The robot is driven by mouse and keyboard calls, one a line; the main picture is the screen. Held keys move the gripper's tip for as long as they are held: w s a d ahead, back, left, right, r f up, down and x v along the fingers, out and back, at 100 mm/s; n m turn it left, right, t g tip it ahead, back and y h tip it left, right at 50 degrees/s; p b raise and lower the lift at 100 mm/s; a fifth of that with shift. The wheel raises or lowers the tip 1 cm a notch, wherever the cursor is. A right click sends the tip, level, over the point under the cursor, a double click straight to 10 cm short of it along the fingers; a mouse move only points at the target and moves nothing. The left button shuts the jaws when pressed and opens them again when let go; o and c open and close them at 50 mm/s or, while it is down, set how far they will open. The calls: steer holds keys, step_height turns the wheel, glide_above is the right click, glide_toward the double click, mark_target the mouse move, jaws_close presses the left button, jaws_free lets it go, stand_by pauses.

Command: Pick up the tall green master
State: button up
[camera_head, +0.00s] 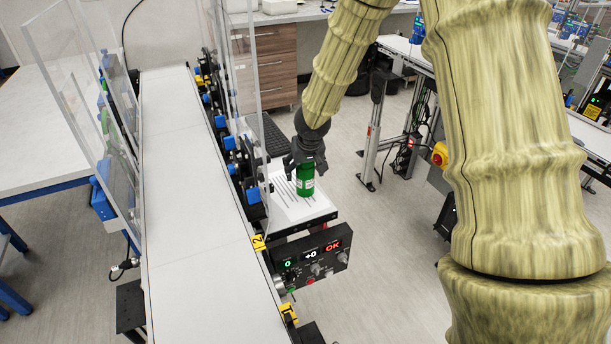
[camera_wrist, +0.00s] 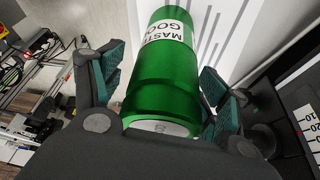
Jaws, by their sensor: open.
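The tall green master (camera_head: 305,181) is a green bottle-like cylinder with a white label. It stands upright on a small white platform (camera_head: 283,209) beside the conveyor. In the wrist view the green master (camera_wrist: 160,90) lies between the fingers, and its label reads "MASTER GOO", cut off. My gripper (camera_head: 306,163) is at the top of the master, its fingers spread to either side. The wrist view shows the gripper (camera_wrist: 160,95) open, with a gap at the left finger; contact at the right finger is hard to tell.
A long white conveyor belt (camera_head: 185,170) runs at the left, with clear upright panels (camera_head: 243,90) along its edge, close to the platform. Open floor (camera_head: 375,270) lies to the right.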

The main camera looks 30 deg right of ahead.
steer(key=c, duration=1.3)
steer(key=shift+c, duration=0.7)
steer(key=shift+r, duration=0.15)
